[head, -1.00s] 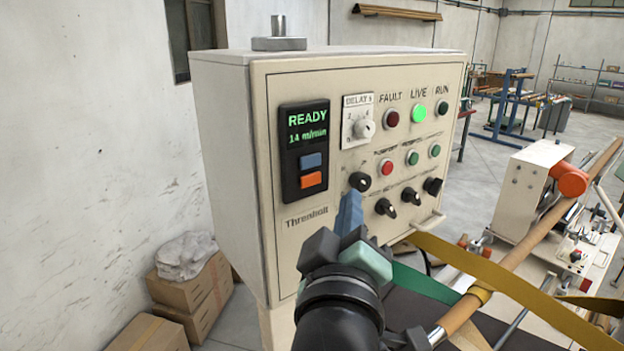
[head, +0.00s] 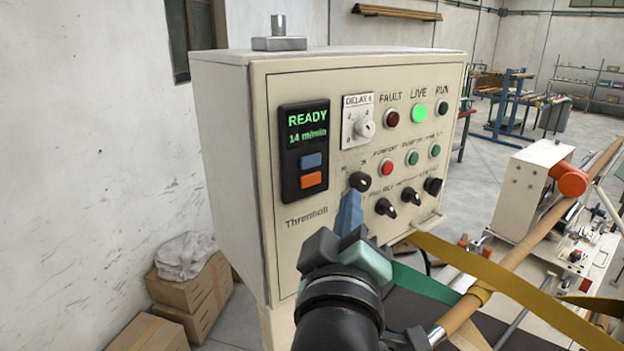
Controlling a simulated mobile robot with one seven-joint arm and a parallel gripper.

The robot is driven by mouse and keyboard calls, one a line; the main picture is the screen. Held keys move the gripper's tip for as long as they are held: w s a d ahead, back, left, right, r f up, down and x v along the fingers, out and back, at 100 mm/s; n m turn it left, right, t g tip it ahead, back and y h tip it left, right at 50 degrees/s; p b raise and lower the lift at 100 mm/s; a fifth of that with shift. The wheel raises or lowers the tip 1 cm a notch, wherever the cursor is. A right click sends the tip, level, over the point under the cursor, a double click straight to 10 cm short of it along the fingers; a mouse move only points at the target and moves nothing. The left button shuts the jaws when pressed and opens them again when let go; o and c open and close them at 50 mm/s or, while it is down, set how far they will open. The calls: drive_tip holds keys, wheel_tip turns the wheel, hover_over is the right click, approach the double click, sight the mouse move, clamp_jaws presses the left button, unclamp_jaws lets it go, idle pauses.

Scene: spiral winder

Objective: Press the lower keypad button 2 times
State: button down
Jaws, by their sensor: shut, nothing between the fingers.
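The keypad (head: 304,151) is a black upright panel on the front of the cream control cabinet (head: 225,140). Its screen reads READY and 14 m/min in green. Below the screen are a blue upper button (head: 311,161) and an orange lower button (head: 311,179). My gripper (head: 351,200) is shut and empty, its blue fingertips pointing up towards the cabinet front. In the picture the tips are right of and a little below the orange button, just under a black knob (head: 360,181). Both keypad buttons are unobstructed. I cannot tell how far the tips are from the panel.
Right of the keypad are a delay dial (head: 364,129), a lit green LIVE lamp (head: 419,112), a red button (head: 386,167), green buttons and several black knobs. A winding machine (head: 530,190) with yellow and green straps is at right. Cardboard boxes (head: 190,295) stand at lower left.

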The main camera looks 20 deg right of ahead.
sight(311, 180)
idle(0.8)
drive_tip(key=s+m, duration=0.1)
drive_tip(key=m, duration=1.1)
drive_tip(key=s+d+m+b, duration=0.1)
drive_tip(key=m, duration=1.1)
drive_tip(key=s+m+b, duration=0.1)
drive_tip(key=m, duration=1.1)
drive_tip(key=shift+s+d, duration=0.2)
drive_tip(key=shift+s, duration=0.1)
drive_tip(key=shift+w, duration=0.1)
drive_tip(key=w+a, duration=0.3)
drive_tip(key=w, duration=0.5)
